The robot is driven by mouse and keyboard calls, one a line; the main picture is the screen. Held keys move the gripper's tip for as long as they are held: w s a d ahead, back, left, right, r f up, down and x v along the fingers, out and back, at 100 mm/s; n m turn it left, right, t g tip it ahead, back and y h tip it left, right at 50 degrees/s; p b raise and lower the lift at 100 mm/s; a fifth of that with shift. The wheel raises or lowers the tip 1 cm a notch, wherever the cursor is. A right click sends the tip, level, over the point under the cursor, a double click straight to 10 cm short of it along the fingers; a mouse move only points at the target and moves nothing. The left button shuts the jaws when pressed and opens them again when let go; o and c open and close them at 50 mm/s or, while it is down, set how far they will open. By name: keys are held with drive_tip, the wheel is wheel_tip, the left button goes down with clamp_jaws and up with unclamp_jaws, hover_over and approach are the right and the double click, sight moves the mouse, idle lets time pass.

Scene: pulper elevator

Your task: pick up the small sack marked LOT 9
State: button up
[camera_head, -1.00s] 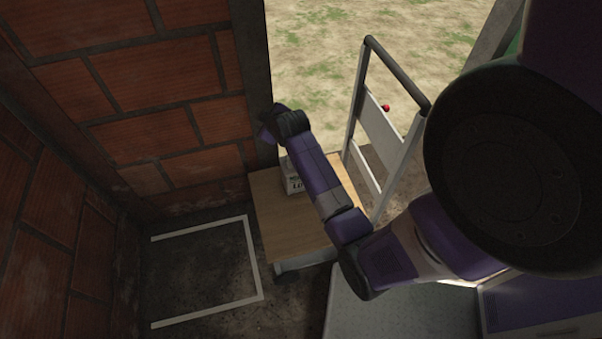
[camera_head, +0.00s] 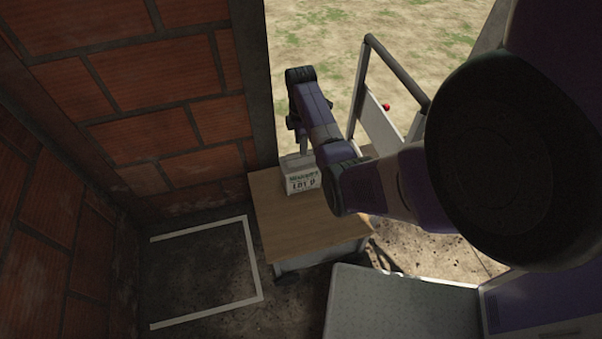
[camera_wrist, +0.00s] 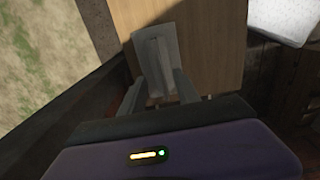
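The small sack (camera_head: 301,178) is pale, with dark print reading LOT 9. It stands upright on the wooden cart top (camera_head: 285,222), near its far edge, beside the brick wall. In the wrist view the sack (camera_wrist: 158,58) shows from above as a grey shape with a raised ridge. My gripper (camera_wrist: 158,88) is open, its two fingers apart at either side of the sack's near end in that picture. In the head view my gripper (camera_head: 303,145) points down just above the sack, partly hidden by my arm. I cannot tell whether the fingers touch it.
A brick wall (camera_head: 170,100) with a dark post (camera_head: 256,80) stands close left of the sack. The cart's upright handle frame (camera_head: 395,70), with a red knob (camera_head: 386,107), rises at the right. A white outline (camera_head: 252,258) marks bare floor at the left.

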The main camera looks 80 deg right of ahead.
sight(301, 169)
wheel_tip(301, 169, down, 5)
drive_tip(key=shift+a+r+b, duration=0.1)
drive_tip(key=shift+b, duration=0.25)
drive_tip(key=shift+c, duration=0.5)
clamp_jaws()
idle(0.8)
